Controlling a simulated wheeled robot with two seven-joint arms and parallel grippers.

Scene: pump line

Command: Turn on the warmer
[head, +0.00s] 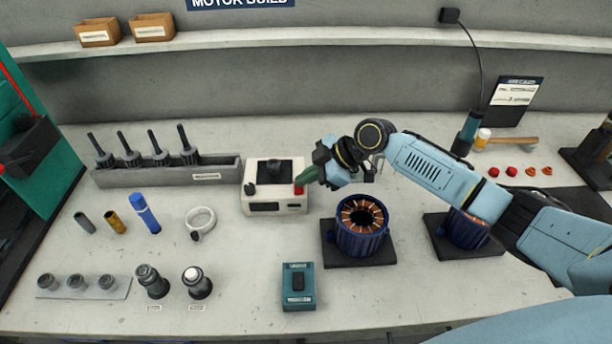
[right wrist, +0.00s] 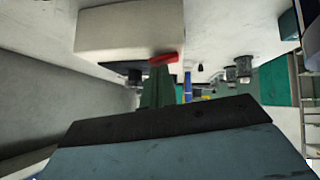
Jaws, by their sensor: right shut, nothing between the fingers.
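The warmer, a white box (head: 262,207) with a black top, stands at the middle of the bench; I take it to be the warmer by its look. Its red switch (head: 298,190) is at its right front corner. My right gripper (head: 304,180) is shut and empty, its green fingers right at the switch. In the right wrist view the fingertips (right wrist: 158,72) reach the red switch (right wrist: 164,58) below the white box (right wrist: 130,30). Whether they touch, and the switch's position, I cannot tell. My left gripper is not in view.
A blue motor stator (head: 362,225) on a dark pad stands right of the warmer, below my arm. A grey rack (head: 165,174) with several dark shafts stands left. A clamp ring (head: 201,220) and a teal box (head: 299,287) lie nearer. The bench between is clear.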

